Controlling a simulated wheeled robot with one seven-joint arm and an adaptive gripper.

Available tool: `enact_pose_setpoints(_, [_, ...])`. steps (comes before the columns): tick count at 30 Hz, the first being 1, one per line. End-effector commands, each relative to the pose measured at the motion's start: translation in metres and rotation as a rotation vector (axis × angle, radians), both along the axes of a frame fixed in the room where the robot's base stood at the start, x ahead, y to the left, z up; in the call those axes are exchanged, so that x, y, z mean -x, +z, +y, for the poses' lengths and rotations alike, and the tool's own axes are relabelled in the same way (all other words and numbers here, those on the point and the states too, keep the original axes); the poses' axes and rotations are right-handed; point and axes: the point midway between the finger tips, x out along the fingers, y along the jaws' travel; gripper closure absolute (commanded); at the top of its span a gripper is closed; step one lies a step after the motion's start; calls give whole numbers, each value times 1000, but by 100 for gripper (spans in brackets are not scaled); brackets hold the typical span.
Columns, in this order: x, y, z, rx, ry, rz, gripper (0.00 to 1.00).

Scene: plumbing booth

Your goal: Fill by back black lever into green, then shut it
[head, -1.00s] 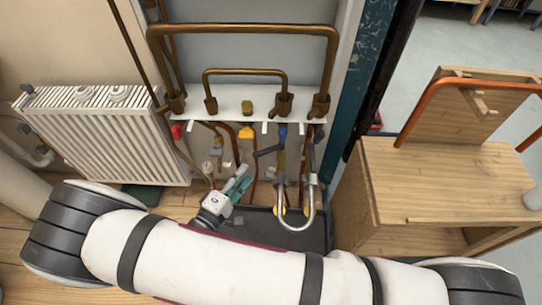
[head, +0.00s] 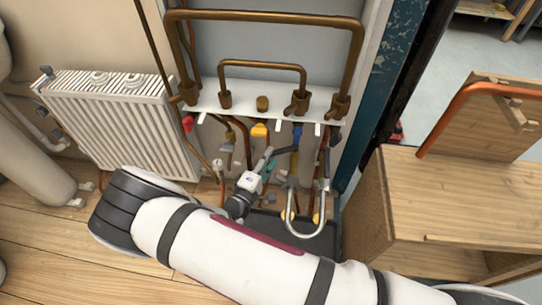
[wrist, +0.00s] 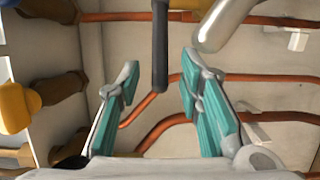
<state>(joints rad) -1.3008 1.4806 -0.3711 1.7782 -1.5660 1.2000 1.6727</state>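My gripper (head: 265,167) reaches in among the pipes below the white shelf. In the wrist view its two teal-padded fingers (wrist: 160,95) are apart, with nothing clamped. A black lever (wrist: 160,45) points down between the fingertips there, with a visible gap on both sides. In the head view a dark lever (head: 283,151) shows beside the fingertips, below a blue handle (head: 297,131). No green container can be made out now; my arm covers much of the floor. A dark tray (head: 325,242) lies under the pipes, partly hidden by my arm.
A curved grey pipe (head: 306,234) hangs right of my gripper. Copper pipes (wrist: 270,78) run behind the fingers. A yellow handle (head: 260,129) and a red one (head: 188,123) sit under the shelf (head: 285,112). A radiator (head: 120,120) stands left, a wooden cabinet (head: 450,195) right.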

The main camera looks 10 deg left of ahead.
Motion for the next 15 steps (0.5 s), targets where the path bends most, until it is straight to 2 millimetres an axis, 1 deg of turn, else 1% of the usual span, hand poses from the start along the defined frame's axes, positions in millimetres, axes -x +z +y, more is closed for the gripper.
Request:
enact_pose_setpoints(1, [-6,-1,-2,-1,0,1,67])
enact_pose_setpoints(3, [-13,-1,-5,-1,-1,1,67])
enact_pose_setpoints(6, [-19,0,-6,-1,0,0,67])
enact_pose_setpoints(15, [-22,0,-7,-1,1,1,67])
